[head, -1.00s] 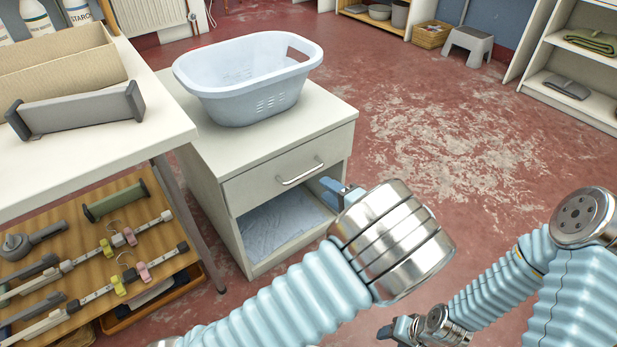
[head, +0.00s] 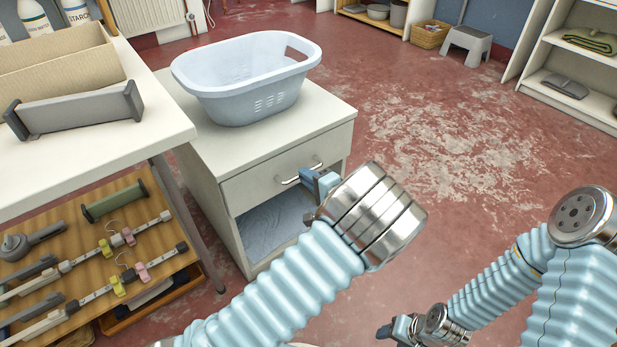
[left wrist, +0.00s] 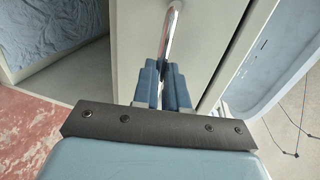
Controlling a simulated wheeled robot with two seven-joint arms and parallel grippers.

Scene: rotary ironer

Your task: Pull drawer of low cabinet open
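The low cabinet (head: 212,219) is white, with one drawer (head: 255,185) above an open compartment. The drawer front is flush with the cabinet, so the drawer is closed. Its metal bar handle (head: 290,180) shows partly beside my left gripper (head: 307,178). In the left wrist view, the handle (left wrist: 173,25) runs down between the two blue fingers (left wrist: 163,85), which are close together on either side of it; the gripper looks shut on it. My right gripper (head: 392,330) is low in the head view, away from the cabinet; its finger state is unclear.
A pale blue laundry basket (head: 245,85) stands on the cabinet top. The red floor (head: 450,140) right of the cabinet is clear.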

